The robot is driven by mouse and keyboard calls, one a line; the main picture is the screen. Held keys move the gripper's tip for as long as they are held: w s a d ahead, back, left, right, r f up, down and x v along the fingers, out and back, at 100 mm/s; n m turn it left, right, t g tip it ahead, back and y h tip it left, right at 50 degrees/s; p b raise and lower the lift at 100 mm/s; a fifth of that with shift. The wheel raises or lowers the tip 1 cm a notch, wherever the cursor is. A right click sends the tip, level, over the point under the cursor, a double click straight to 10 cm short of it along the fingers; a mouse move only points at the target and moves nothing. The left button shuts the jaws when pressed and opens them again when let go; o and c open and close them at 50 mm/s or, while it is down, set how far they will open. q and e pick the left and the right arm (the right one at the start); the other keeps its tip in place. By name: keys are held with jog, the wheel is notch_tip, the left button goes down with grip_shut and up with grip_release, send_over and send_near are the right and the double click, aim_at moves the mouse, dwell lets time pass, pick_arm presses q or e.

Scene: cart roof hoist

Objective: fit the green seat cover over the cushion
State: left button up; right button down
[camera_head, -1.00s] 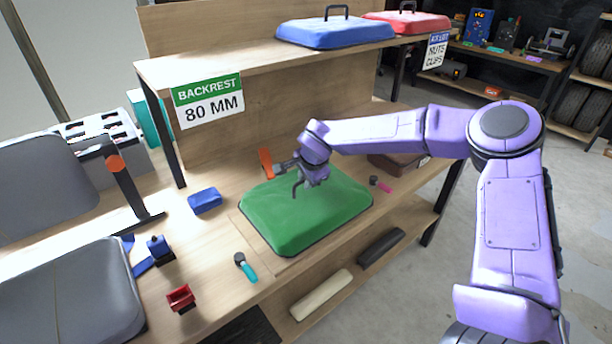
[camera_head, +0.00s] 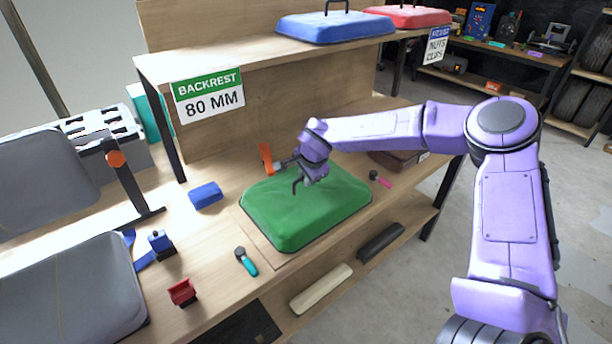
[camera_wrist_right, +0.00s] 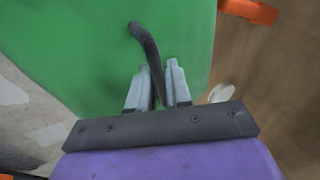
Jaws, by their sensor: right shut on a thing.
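The green seat cover (camera_head: 305,215) lies on a board on the wooden bench, a padded slab with a dark lower edge. It also fills much of the right wrist view (camera_wrist_right: 75,60). My right gripper (camera_head: 299,178) is over its far middle part, shut on its dark handle (camera_wrist_right: 146,45), which runs between the two grey fingers in the wrist view (camera_wrist_right: 157,85). The gripper hides part of the handle in the head view. A grey seat cushion (camera_head: 75,295) is at the lower left, below a grey backrest (camera_head: 40,185). My left gripper is out of view.
A blue block (camera_head: 205,195), a teal-handled tool (camera_head: 246,262) and a red clamp-like piece (camera_head: 182,292) lie left of the cover. An orange-topped upright (camera_head: 117,160) stands near the seat. The shelf above holds a blue cover (camera_head: 335,28) and a red cover (camera_head: 408,17).

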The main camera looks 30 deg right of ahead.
jog(key=c, duration=1)
grip_release()
jog(key=shift+f, duration=0.15)
jog(key=v, duration=1)
jog(key=shift+s+r, duration=0.1)
jog(key=shift+r, duration=0.2)
